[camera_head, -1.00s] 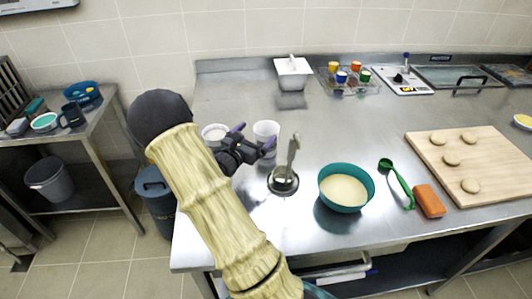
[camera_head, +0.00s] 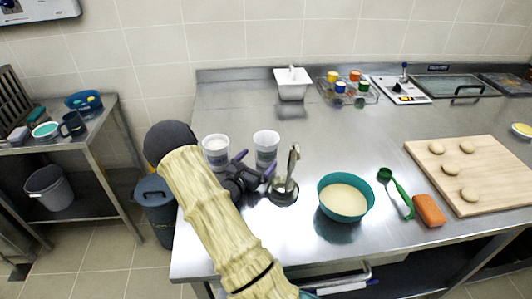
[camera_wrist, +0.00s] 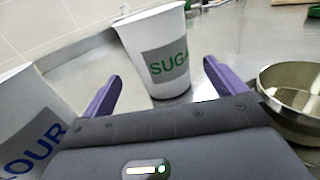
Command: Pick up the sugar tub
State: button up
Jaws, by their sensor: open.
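The sugar tub (camera_head: 266,145) is a white tapered tub with a grey label, upright on the steel counter. In the wrist view the sugar tub (camera_wrist: 158,50) shows green "SUGAR" lettering, partly cut off, and stands ahead of the gap between my fingers. My gripper (camera_head: 256,164) is open and empty, on the near side of the tub. Its purple fingers also show in the wrist view (camera_wrist: 162,74), apart from each other, with the tub beyond them.
A similar flour tub (camera_head: 216,148) stands close on the left; it also fills the wrist view's left edge (camera_wrist: 30,125). A teal bowl (camera_head: 326,203) is farther right.

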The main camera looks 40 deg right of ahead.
jog(key=shift+x, duration=0.9)
jog(key=shift+s+a, duration=0.1)
jog(key=p+x, duration=0.1)
jog(key=x, duration=0.4)
jog(key=c, duration=1.2)
jog(key=shift+r+b, duration=0.45)
jog(key=shift+r, duration=4.55)
